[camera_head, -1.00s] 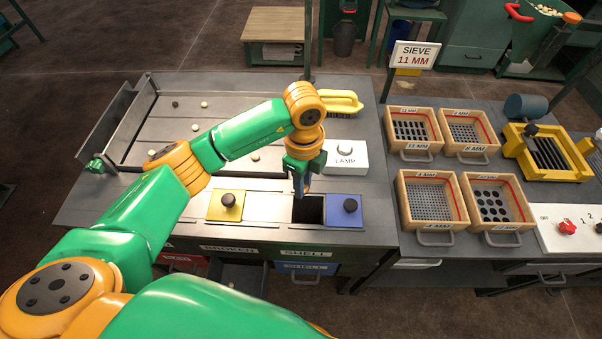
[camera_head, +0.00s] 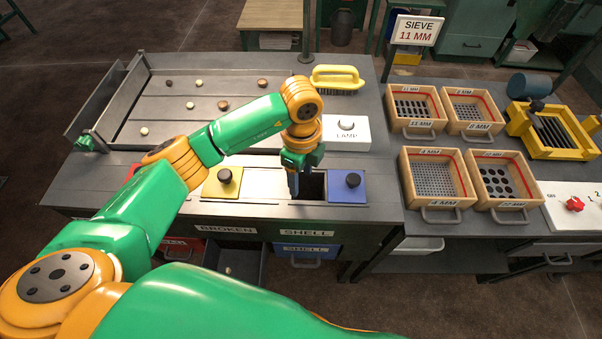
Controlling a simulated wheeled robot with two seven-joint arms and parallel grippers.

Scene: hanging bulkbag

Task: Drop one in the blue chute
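The blue lid (camera_head: 347,188) with a dark knob sits to the right of a dark open chute hole (camera_head: 313,187), above the SHELL label. My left gripper (camera_head: 294,190) points down at the left edge of this hole. Its fingers look narrow and edge-on, so I cannot tell whether they are open or shut, or whether they hold anything. Several small pale and brown pieces (camera_head: 224,105) lie on the sorting tray (camera_head: 175,90), partly behind my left arm. My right gripper is not in view.
A yellow lid (camera_head: 222,184) with a knob is left of the hole, above the BROKEN label. A white LAMP box (camera_head: 346,134) and yellow brush (camera_head: 338,78) stand behind. Wooden sieve boxes (camera_head: 437,178) and a yellow rack (camera_head: 551,136) fill the right bench.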

